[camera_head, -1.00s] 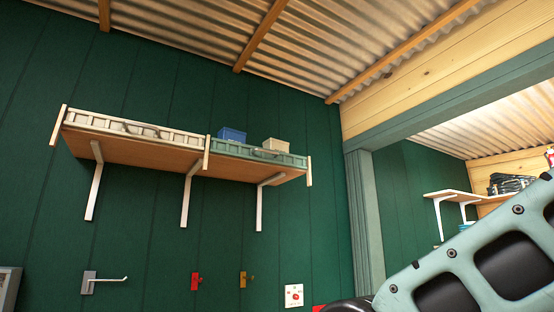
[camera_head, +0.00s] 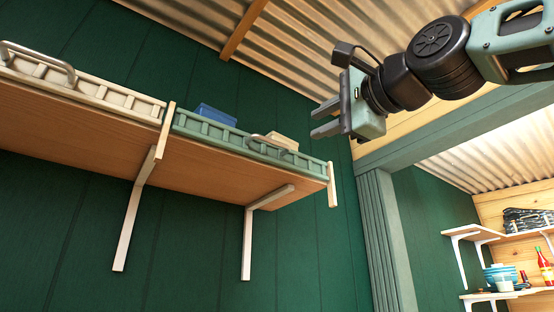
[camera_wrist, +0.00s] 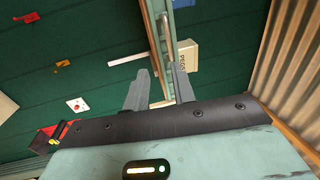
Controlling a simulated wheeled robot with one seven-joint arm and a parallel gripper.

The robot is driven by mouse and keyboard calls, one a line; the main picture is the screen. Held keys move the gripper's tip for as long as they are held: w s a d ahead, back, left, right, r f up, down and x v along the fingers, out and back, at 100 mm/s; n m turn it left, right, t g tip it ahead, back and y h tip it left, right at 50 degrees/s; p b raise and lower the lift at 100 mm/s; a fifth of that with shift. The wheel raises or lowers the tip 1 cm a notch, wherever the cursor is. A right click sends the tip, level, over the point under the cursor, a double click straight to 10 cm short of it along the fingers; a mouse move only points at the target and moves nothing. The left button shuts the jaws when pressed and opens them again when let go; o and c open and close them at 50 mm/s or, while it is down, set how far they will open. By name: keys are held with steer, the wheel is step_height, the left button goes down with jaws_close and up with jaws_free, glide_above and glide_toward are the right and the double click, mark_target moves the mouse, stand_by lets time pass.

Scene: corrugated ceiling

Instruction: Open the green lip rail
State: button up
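The green lip rail (camera_head: 225,137) runs along the front edge of the right part of a high wall shelf. It stands upright, with a metal bar handle (camera_head: 275,143) near its right end. In the wrist view the rail (camera_wrist: 173,40) is a narrow green strip beyond the fingers, with the pale handle (camera_wrist: 164,27) at its side. My gripper (camera_head: 318,121) is raised to the right of the rail's right end and apart from it. Its fingers point left, spread and empty. They also show spread in the wrist view (camera_wrist: 159,70).
A cream rail (camera_head: 85,85) fronts the shelf's left part. A blue box (camera_head: 215,114) and a beige box (camera_head: 283,141) sit behind the green rail. White brackets (camera_head: 247,240) hang below. The corrugated ceiling (camera_head: 300,50) slopes above. A doorway post (camera_head: 385,240) stands at right.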

steer(key=r, duration=0.2)
steer(key=p, duration=1.5)
glide_toward(274, 141)
steer(key=x, duration=1)
steer(key=shift+w+a, duration=0.15)
steer(key=shift+w, duration=0.05)
